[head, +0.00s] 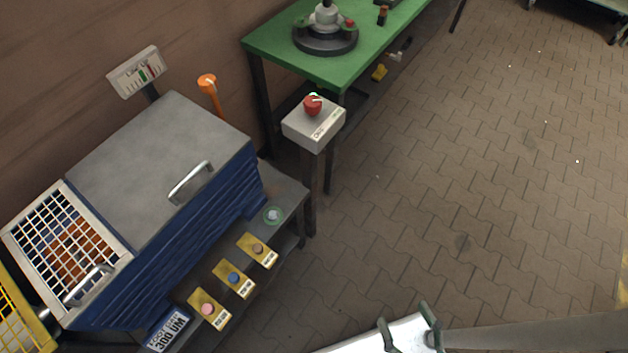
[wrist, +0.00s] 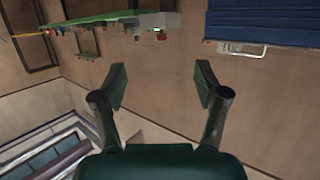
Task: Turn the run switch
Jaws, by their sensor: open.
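A grey control box (head: 313,131) with a red knob (head: 313,106) and a small pale-green part on top stands on a post, in the middle of the head view. Its front label is too small to read, so I cannot tell whether it carries the run switch. Three yellow boxes (head: 235,279) with coloured buttons sit on the low ledge at lower left. My gripper (head: 403,314) is at the bottom of the head view, apart from all of these. In the wrist view my gripper (wrist: 162,83) is open and empty, its two fingers spread.
A blue machine (head: 205,205) with a grey lid and a white grid stands at left. A green table (head: 385,45) with a round fixture stands behind the control box. The paved floor (head: 470,180) at right is clear.

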